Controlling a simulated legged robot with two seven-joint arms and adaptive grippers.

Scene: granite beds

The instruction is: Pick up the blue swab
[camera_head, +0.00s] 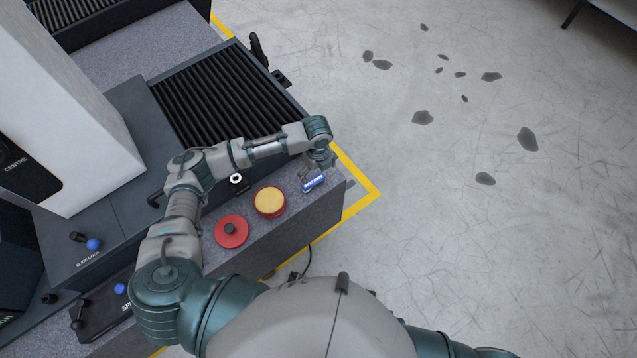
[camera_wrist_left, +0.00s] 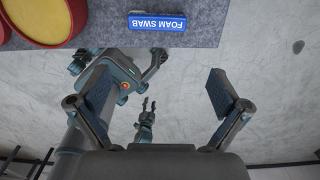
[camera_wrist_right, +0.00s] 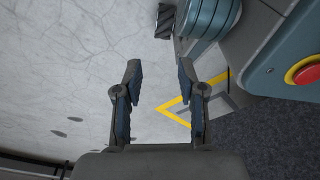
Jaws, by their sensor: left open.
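The blue swab (camera_head: 314,182), a small blue block with a white label, lies on the grey speckled top near the right end of the bed. In the left wrist view the swab (camera_wrist_left: 157,21) reads "FOAM SWAB" and lies at the surface's edge, beyond the fingertips. My left gripper (camera_wrist_left: 157,88) is open with nothing between its fingers. In the head view it is just above and behind the swab, partly hidden by my wrist. My right gripper (camera_wrist_right: 160,72) is open and empty over the floor, and is not seen in the head view.
A red tub with a yellow top (camera_head: 270,201) stands left of the swab, and a red round part with a dark knob (camera_head: 231,232) is beside it. A black ribbed panel (camera_head: 225,95) lies behind my left arm. Floor to the right is open, with dark patches.

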